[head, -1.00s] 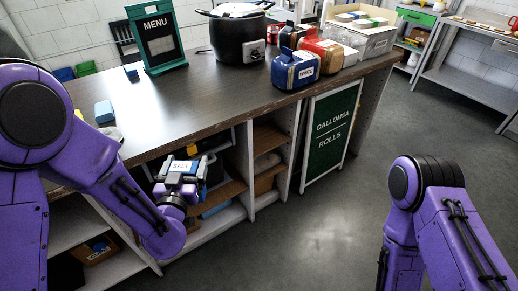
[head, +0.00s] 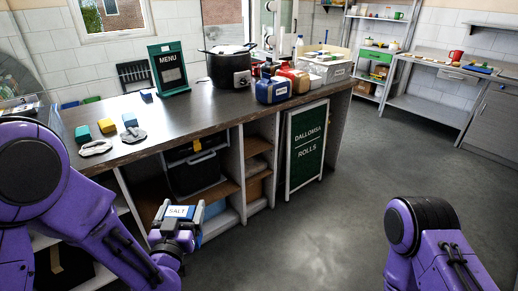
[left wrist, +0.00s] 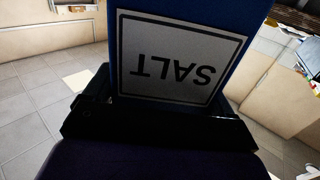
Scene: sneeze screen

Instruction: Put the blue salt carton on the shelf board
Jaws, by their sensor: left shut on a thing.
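The blue salt carton (head: 180,211) is in my left gripper (head: 176,226), its white SALT label facing up toward the head camera. In the left wrist view the carton (left wrist: 232,22) fills the upper middle, with the label upside down. The gripper is shut on it and holds it in front of the counter's open shelves. Brown shelf boards show under the counter, one (head: 218,191) just right of and behind the carton. Part of that bay is hidden behind the carton and my left arm. My right arm shows at lower right, but its gripper is out of view.
The dark counter top (head: 190,118) holds a menu stand (head: 169,70), a black pot (head: 229,68) and a blue canister (head: 272,91). A black bin (head: 196,173) fills part of the bay. A green sign (head: 307,144) stands at the counter front. The floor to the right is clear.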

